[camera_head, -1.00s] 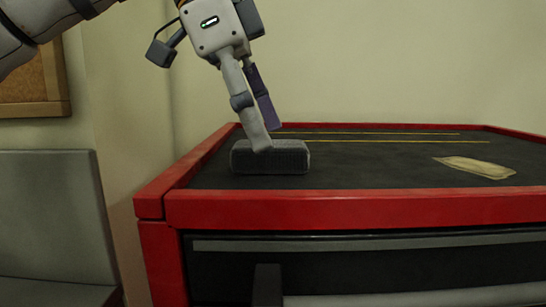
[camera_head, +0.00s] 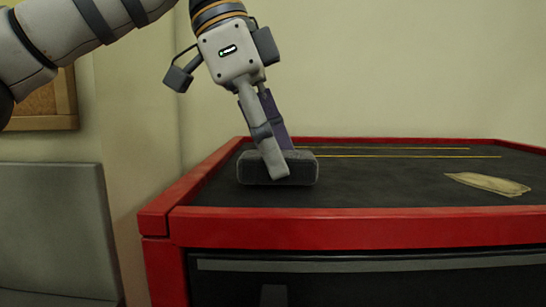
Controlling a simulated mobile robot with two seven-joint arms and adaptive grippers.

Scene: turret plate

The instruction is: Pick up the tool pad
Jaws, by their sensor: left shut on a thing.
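The tool pad (camera_head: 305,168) is a dark grey, rounded block on the black top of the red cabinet, near its left front corner. My left gripper (camera_head: 282,166) reaches down onto it from above, tilted. One finger lies across the pad's near face and the other goes behind it, where its tip is hidden. The gripper is shut on the pad. The pad looks level, and I cannot tell whether it is clear of the surface. My right gripper is not in view.
The red cabinet (camera_head: 350,228) has a raised red rim around its black top. A flat tan piece (camera_head: 487,184) lies on the right of the top, and two thin yellow strips run along the back. A grey chair (camera_head: 60,225) stands at the left. The middle of the top is clear.

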